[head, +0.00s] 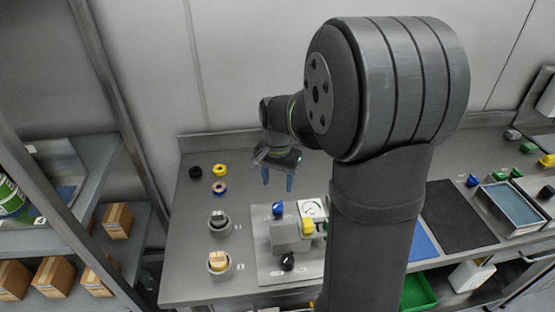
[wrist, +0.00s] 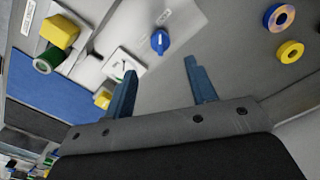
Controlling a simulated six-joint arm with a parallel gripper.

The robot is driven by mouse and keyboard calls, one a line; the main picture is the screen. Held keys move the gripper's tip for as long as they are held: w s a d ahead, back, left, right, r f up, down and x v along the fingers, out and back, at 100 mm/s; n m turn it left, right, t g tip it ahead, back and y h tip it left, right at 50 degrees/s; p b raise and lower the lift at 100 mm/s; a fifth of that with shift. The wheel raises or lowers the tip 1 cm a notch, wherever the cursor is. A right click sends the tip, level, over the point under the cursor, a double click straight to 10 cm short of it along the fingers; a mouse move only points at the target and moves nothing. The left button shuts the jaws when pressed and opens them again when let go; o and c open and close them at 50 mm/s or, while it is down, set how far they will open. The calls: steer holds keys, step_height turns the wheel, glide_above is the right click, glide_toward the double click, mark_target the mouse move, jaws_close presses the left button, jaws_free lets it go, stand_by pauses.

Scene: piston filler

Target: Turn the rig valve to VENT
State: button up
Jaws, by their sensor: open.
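The rig is a metal plate (head: 262,262) on the bench with a grey block (head: 288,234), a dial gauge (head: 312,208) and a yellow part (head: 308,227). A blue knob (head: 278,209) stands at the rig's back left; the wrist view shows this blue knob (wrist: 160,42) with a pale line on its top. A black knob (head: 287,261) sits at the front of the plate, near small labels too small to read. Which knob is the valve, I cannot tell. My gripper (head: 278,180) is open and empty above and behind the blue knob; its blue fingers (wrist: 160,70) touch nothing.
Black, yellow and blue-orange rings (head: 220,188) lie left of my gripper. Two round holders (head: 219,262) stand left of the plate. A blue mat (head: 421,243), a black mat (head: 458,216) and a tray (head: 537,226) lie to the right. My arm hides the rig's right side.

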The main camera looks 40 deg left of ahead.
step_height(320, 180, up, 8)
glide_above(278, 206)
steer(key=shift+s+f, duration=0.1)
steer(key=shift+f, duration=0.1)
stand_by(0.5)
step_height(278, 206, down, 18)
steer(key=shift+r, duration=0.2)
stand_by(0.3)
steer(key=shift+r, duration=0.1)
